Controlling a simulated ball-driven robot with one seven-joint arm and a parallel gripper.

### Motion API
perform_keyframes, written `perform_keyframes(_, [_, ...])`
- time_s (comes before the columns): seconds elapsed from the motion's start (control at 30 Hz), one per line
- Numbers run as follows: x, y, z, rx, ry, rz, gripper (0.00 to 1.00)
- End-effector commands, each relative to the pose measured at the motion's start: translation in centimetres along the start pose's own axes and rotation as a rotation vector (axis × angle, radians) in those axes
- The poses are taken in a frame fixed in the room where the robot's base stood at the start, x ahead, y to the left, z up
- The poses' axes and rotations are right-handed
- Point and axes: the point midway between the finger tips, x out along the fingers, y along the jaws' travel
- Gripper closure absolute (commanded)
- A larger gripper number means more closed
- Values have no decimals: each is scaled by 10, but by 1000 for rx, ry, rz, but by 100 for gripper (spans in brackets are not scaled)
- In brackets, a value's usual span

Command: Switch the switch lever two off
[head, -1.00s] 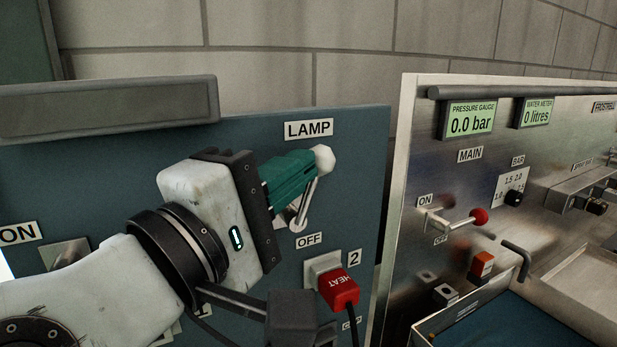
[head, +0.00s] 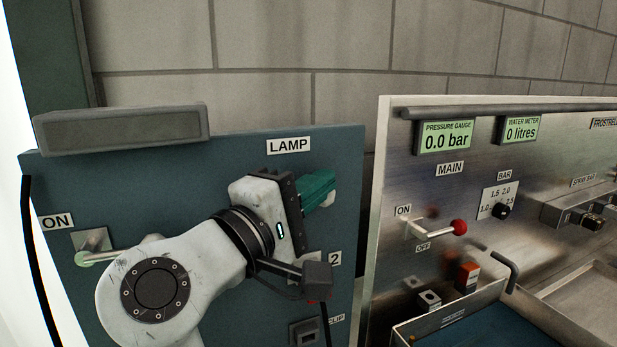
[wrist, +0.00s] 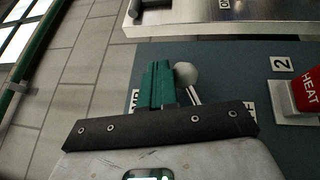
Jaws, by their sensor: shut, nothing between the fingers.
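The right switch lever on the blue panel shows its pale round knob (head: 329,198) below and right of the LAMP sign (head: 289,146). The knob (wrist: 186,73) and part of its metal shaft (wrist: 194,96) also show in the wrist view. My gripper (head: 322,185) has green fingers, shut and empty, directly beside the knob; I cannot tell whether they touch it. My gripper (wrist: 158,78) lies left of the knob in the wrist view. A left lever (head: 95,256) sits below an ON label (head: 55,221).
A red HEAT plug (wrist: 307,92) is near the "2" label (wrist: 282,65). Right of the panel stands a metal console (head: 400,165) with a red-knobbed MAIN lever (head: 458,227) and a tray (head: 440,320). A grey bar (head: 120,128) tops the panel.

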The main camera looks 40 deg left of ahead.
Motion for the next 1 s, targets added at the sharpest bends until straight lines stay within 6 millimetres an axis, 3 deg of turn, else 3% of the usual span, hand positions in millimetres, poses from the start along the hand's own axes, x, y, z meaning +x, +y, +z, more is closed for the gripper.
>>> perform_keyframes(0.4, [8, -13, 4, 85, 1, -165, 100])
perform_keyframes(1.0, [10, -19, 5, 119, 0, -228, 100])
